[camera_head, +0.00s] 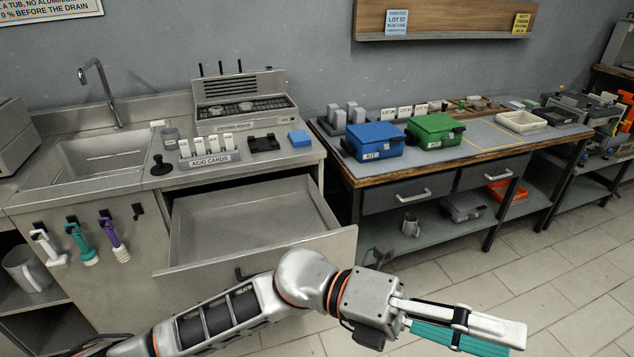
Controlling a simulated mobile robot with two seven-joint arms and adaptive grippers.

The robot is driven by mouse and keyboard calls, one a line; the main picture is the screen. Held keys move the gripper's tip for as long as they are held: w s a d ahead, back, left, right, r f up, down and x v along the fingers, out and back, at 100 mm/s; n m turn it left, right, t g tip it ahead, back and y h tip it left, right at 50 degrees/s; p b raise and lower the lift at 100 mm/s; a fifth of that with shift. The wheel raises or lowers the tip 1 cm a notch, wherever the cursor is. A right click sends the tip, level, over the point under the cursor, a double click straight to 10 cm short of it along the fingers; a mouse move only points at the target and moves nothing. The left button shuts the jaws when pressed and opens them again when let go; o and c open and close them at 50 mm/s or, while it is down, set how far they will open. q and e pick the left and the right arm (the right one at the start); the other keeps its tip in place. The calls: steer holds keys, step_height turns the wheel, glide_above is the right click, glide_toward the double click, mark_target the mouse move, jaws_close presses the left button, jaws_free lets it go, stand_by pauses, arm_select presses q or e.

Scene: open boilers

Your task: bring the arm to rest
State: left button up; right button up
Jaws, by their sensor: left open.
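My left arm (305,280) comes in from the bottom left and stretches right across the front of the picture. It passes in front of the lower edge of an open, empty drawer (245,225); I cannot tell whether they touch. My left gripper (490,336) points right over the tiled floor, with a pale finger above a teal part. It is open, and I see no object held in it. Part of its lower side is hidden by the fingers. My right gripper is not in view.
The drawer juts out under the sink counter (120,185). A workbench (455,155) with a blue box (375,141) and a green box (435,130) stands right. The floor (570,285) at right is clear.

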arm_select(q)
steer(key=w+a+f+n+t+h, duration=0.2)
steer(key=w+a+n+t+h, duration=0.15)
steer(key=w+n+t, duration=0.6)
steer(key=w+a+f+n+t+h, duration=0.1)
steer(key=w+a+n+t+h, duration=0.1)
steer(key=w+a+n+t, duration=0.7)
steer(key=w+a+f+n+t+y, duration=0.3)
steer(key=f+n+t+y, duration=0.45)
steer(key=n, duration=0.35)
steer(key=s+a+f+n+y, duration=0.1)
steer(key=a+f+n+y, duration=0.3)
steer(key=a+f, duration=0.45)
steer(key=s+a+f+n+y, duration=0.1)
steer(key=a+f+n+y, duration=0.35)
steer(key=f, duration=0.65)
steer(key=s+a+f+n+g+y+b, duration=0.1)
steer(key=s+a+f+n+g+y, duration=0.3)
steer(key=s+a+f, duration=0.8)
step_height(320, 180, down, 3)
steer(key=shift+s+a+f+g, duration=0.1)
steer(key=shift+s+a+g, duration=0.15)
steer(key=shift+s+g, duration=0.25)
steer(key=shift+w, duration=0.1)
